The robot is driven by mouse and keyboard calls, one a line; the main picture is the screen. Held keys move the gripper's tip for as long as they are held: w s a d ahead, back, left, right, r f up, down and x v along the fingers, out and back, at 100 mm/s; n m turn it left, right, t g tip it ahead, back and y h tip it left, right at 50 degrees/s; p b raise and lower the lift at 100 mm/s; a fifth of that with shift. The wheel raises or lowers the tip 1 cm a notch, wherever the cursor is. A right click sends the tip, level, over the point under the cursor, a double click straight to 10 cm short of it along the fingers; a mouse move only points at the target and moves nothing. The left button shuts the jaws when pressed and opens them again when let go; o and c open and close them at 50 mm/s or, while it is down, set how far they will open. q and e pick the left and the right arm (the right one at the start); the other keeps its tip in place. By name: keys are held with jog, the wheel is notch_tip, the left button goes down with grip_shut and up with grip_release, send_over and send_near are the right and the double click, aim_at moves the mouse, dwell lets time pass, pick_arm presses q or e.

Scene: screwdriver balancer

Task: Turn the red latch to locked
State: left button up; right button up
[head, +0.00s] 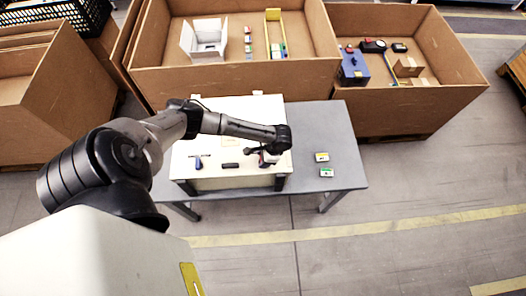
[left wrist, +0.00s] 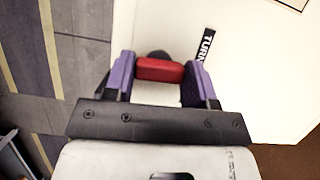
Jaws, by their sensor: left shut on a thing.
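The red latch (left wrist: 160,69) sits between the two purple-padded fingers of my left gripper (left wrist: 159,78) in the left wrist view. The gripper is shut on it. A black round part shows just behind the latch. A black label reading "TURN" (left wrist: 207,48) lies on the white panel (left wrist: 255,60) beside the right finger. In the head view my left gripper (head: 268,158) is at the right part of the white panel (head: 215,130) on the grey table, and it mostly hides the latch. My right gripper is not in view.
The grey table (head: 335,135) has two small boxes (head: 322,157) (head: 326,172) on its right side. A blue-handled tool (head: 198,163) and a black bar (head: 230,165) are on the white panel. Large cardboard bins (head: 235,78) (head: 400,122) stand behind the table.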

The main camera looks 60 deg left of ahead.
pick_arm(q)
jog(key=shift+m, duration=0.4)
jog(key=o, duration=0.9)
jog(key=shift+o, duration=0.2)
jog(key=v, duration=1.4)
jog(key=shift+d+b, duration=0.2)
jog(key=shift+b, duration=0.25)
jog(key=shift+s, duration=0.1)
jog(key=shift+f, duration=0.1)
